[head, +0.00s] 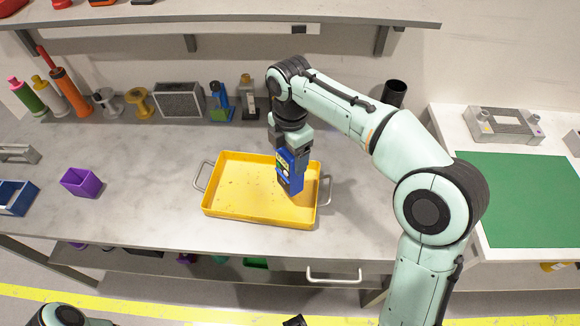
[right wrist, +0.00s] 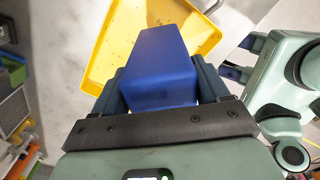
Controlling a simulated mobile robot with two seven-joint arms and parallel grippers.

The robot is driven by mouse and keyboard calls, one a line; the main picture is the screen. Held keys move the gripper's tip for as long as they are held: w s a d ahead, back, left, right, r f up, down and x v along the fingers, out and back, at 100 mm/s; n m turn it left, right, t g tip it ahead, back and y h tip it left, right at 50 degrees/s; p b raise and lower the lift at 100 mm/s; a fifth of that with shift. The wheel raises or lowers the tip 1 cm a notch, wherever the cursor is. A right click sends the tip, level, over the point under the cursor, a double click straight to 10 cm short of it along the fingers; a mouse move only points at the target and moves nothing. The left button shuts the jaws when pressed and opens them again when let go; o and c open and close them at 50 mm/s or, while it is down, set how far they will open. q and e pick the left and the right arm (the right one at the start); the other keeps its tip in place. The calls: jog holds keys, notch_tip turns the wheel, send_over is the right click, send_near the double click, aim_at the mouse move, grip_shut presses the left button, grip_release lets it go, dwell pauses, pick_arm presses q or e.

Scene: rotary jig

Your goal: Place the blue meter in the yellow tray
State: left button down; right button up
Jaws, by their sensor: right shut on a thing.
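The blue meter (head: 289,172) is upright in my right gripper (head: 290,150), over the right half of the yellow tray (head: 232,208). The right gripper is shut on the meter from above. In the right wrist view the meter (right wrist: 162,68) sits between the two fingers, with part of the yellow tray (right wrist: 98,70) behind it. I cannot tell whether the meter's lower end touches the tray floor. The tray holds nothing else that I can see.
A purple bin (head: 82,183) and a blue bin (head: 16,197) stand left of the tray. Bottles, spools, a grey box (head: 179,100) and other items line the back. A green mat (head: 520,198) covers the right table. The bench between the purple bin and the tray is clear.

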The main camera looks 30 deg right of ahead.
pick_arm(q)
jog(key=shift+s+f+b, duration=0.15)
jog(key=shift+f+b, duration=0.25)
jog(key=shift+f, duration=0.05)
pick_arm(e)
jog(key=shift+f, duration=2.15)
jog(key=o, duration=1.5)
jog(key=shift+f, duration=0.15)
notch_tip(320, 180, up, 12)
jog(key=p, duration=0.3)
pick_arm(q)
jog(key=r, duration=0.1)
jog(key=w+r, duration=0.1)
jog(key=r, duration=0.1)
jog(key=shift+w+r, duration=0.15)
jog(key=shift+w, duration=0.05)
jog(key=shift+s, duration=0.1)
